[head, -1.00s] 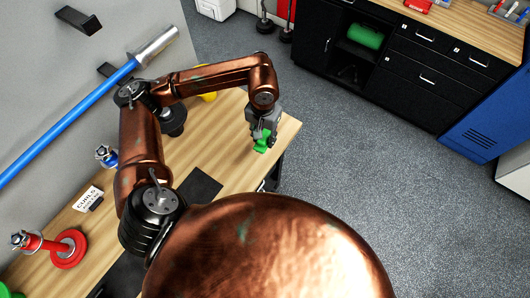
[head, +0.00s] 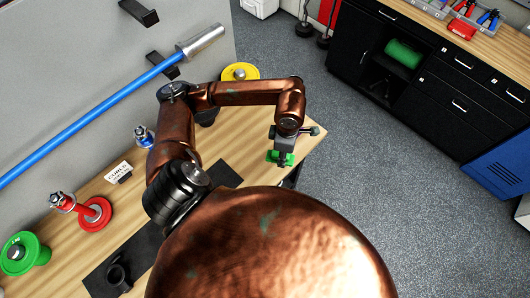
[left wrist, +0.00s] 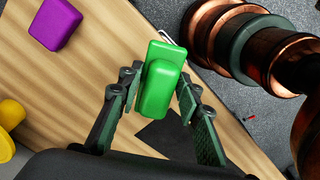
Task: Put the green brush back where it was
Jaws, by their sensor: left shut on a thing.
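My left gripper (head: 284,150) is over the right end of the wooden bench (head: 250,130). It is shut on the green brush (head: 274,157), which shows as a block between the two fingers in the left wrist view (left wrist: 160,85). Whether the brush touches the bench top is hard to tell. A purple block (left wrist: 55,24), similar in shape, lies on the wood at the upper left of the left wrist view. My right gripper is not in view.
Dark mats (head: 222,173) lie on the bench. A yellow plate (head: 240,72), a red plate (head: 97,212) and a green plate (head: 36,252) stand along its wall side. A blue bar (head: 100,105) hangs on the wall. Open grey floor (head: 390,200) lies to the right.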

